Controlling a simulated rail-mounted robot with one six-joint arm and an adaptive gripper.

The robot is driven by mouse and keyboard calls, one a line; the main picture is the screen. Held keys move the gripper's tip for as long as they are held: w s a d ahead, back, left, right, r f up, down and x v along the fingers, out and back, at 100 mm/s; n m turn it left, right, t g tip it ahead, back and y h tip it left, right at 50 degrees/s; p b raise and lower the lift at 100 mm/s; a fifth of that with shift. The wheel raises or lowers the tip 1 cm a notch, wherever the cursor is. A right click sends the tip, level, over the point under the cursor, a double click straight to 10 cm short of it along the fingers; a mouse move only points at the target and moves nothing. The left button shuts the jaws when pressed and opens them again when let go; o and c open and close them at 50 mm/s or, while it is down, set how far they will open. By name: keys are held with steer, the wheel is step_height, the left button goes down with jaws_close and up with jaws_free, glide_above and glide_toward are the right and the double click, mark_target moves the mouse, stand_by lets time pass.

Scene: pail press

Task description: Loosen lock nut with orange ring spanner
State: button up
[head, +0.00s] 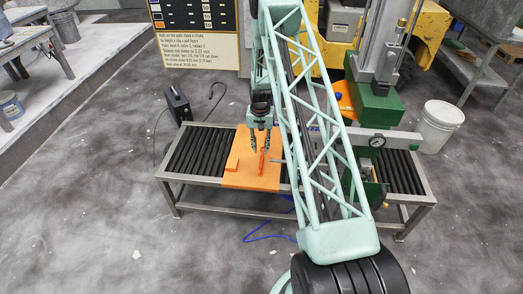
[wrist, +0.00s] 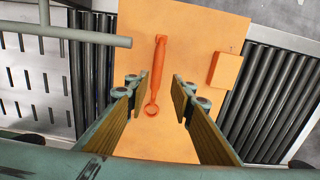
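The orange ring spanner (wrist: 157,72) lies flat on an orange-tan board, its ring end toward my gripper in the wrist view. It also shows in the head view (head: 262,163). My gripper (wrist: 158,95) is open and empty, its two padded fingers on either side of the spanner's line and apart from it. In the head view my gripper (head: 260,149) hangs over the board, pointing down. I cannot make out the lock nut in either view.
The board (head: 250,182) rests on a roller conveyor (head: 198,153) and carries a small orange block (wrist: 226,70). A grey bar (wrist: 85,37) juts in beside the board.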

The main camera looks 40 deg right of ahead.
mark_target(262, 161)
steer(key=shift+s+d+f, duration=0.2)
steer(key=shift+d+f, duration=0.05)
steer(key=shift+f, duration=0.45)
steer(key=shift+f, duration=0.15)
steer(key=shift+f+b, duration=1.35)
steer(key=shift+f, duration=2.55)
steer(key=shift+c, duration=0.2)
steer(key=shift+r, duration=0.1)
jaws_close()
steer(key=shift+r, duration=0.2)
